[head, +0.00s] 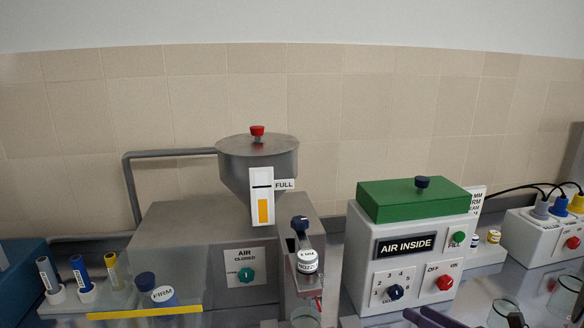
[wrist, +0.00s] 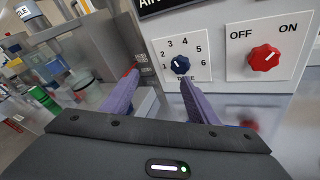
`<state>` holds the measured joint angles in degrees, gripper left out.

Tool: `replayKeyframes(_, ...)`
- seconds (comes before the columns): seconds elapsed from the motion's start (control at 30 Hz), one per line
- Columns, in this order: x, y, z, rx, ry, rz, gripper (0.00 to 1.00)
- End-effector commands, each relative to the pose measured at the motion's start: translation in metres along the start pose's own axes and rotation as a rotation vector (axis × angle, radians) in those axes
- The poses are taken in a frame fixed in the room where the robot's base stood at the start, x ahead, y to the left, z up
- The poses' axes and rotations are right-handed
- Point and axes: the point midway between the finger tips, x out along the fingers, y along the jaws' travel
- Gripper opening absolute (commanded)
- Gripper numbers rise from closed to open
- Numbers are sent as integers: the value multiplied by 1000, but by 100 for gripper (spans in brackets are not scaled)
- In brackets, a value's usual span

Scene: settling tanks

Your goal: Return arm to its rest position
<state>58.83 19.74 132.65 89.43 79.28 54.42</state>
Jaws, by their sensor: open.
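My gripper (head: 416,311) shows at the bottom edge of the head view, in front of the white box labelled AIR INSIDE (head: 361,262). In the wrist view my gripper (wrist: 158,76) has its two purple fingers spread apart, with nothing between them. The right fingertip lies just below the dark blue numbered knob (wrist: 180,64) in the picture; I cannot tell if they touch. The same blue knob (head: 395,292) shows in the head view.
A red OFF/ON knob (wrist: 264,59) is right of the blue knob. A steel hopper machine (head: 160,240) stands left, with a bottle (head: 307,262) at its outlet and tubes (head: 80,272) farther left. A glass (head: 503,312) and socket box (head: 545,238) are right.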

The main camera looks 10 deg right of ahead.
Motion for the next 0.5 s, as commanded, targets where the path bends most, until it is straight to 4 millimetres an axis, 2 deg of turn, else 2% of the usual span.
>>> replayKeyframes(0.03,10,21,-2,-73,54,42,54)
replayKeyframes(0.2,31,81,-18,-318,223,177,54)
replayKeyframes(0.37,39,131,-37,-562,365,306,54)
replayKeyframes(0.5,37,167,-54,-782,474,421,54)
